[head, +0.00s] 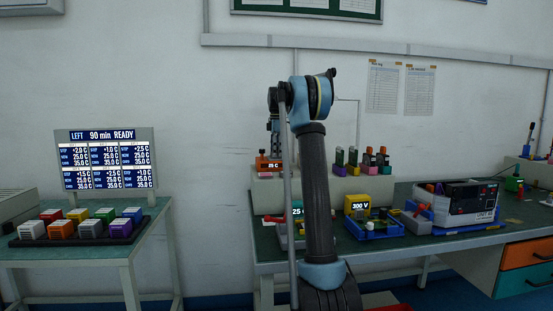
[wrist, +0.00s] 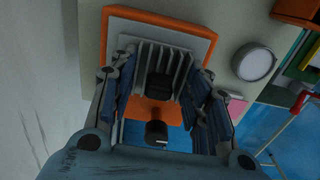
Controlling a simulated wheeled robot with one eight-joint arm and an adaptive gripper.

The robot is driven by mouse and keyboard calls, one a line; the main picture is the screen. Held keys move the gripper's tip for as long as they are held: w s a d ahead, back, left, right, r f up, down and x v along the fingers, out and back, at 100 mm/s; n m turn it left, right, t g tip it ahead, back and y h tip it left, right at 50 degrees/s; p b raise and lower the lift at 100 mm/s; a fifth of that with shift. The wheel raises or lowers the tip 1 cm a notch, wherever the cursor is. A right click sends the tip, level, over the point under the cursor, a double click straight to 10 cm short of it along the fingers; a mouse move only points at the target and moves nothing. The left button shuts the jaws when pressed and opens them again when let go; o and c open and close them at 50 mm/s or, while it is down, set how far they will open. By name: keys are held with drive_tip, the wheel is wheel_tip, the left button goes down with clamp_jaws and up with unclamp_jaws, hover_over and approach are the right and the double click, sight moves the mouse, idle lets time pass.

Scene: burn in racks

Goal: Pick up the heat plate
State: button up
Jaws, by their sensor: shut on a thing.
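The heat plate (wrist: 178,66) shows in the wrist view as a grey finned block with a black knob and orange parts, on a wider orange-edged base. In the head view my gripper (head: 273,147) points down over the orange block. Whether the plate is clear of the ledge cannot be told.
The green-topped bench (head: 405,255) holds a blue tray (head: 376,229), a yellow "300 V" box (head: 357,204) and a white instrument (head: 466,203). Several coloured blocks stand along the ledge to the right. A side table at left holds a display board (head: 105,160) and a tray of coloured blocks.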

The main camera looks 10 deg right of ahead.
drive_tip(key=shift+r, duration=0.1)
wheel_tip(320, 180, up, 10)
drive_tip(key=shift+f, duration=0.15)
idle(0.5)
idle(0.4)
